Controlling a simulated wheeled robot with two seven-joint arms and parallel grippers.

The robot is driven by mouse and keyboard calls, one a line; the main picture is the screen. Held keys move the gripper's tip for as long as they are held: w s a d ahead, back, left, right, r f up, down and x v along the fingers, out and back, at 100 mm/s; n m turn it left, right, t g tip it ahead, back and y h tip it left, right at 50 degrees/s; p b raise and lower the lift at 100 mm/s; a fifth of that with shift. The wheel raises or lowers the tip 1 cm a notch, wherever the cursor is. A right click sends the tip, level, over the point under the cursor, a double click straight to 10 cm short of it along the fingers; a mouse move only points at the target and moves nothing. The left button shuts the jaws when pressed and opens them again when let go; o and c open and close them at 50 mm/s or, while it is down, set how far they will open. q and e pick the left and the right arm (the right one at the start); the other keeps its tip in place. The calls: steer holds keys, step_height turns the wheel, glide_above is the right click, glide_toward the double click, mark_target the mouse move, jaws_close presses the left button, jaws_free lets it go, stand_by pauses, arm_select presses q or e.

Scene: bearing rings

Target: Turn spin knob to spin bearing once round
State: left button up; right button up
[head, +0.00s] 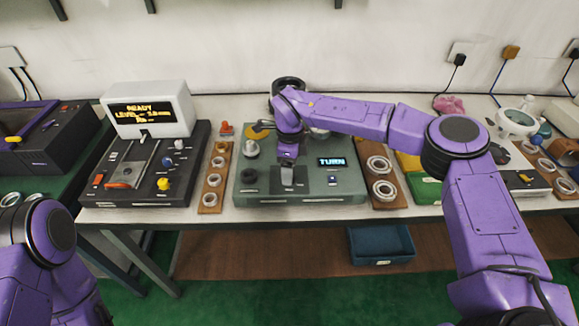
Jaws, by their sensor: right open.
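A grey-green machine (310,195) stands in the middle of the bench, with a small lit display (331,161) reading "TURN". A black knob (249,176) sits at its left front, and a pale rounded part (251,150) stands behind it. I cannot tell which part is the spin knob, and no bearing on the machine can be made out. My right gripper (288,162) is over the machine's middle, pointing down, just above a dark grey block (288,180). It is open; contact cannot be told. My left arm shows at the lower left, but its gripper is out of view.
Left of the machine is a black tester (145,180) with a white display box (148,108). Wooden racks with rings stand on both sides, left (210,198) and right (384,200). A blue bin (382,245) sits below the bench. My right forearm hides the area behind the machine.

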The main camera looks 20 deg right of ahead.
steer(key=shift+s+f, duration=0.15)
steer(key=shift+f, duration=0.35)
steer(key=c, duration=1.1)
steer(key=shift+o, duration=0.3)
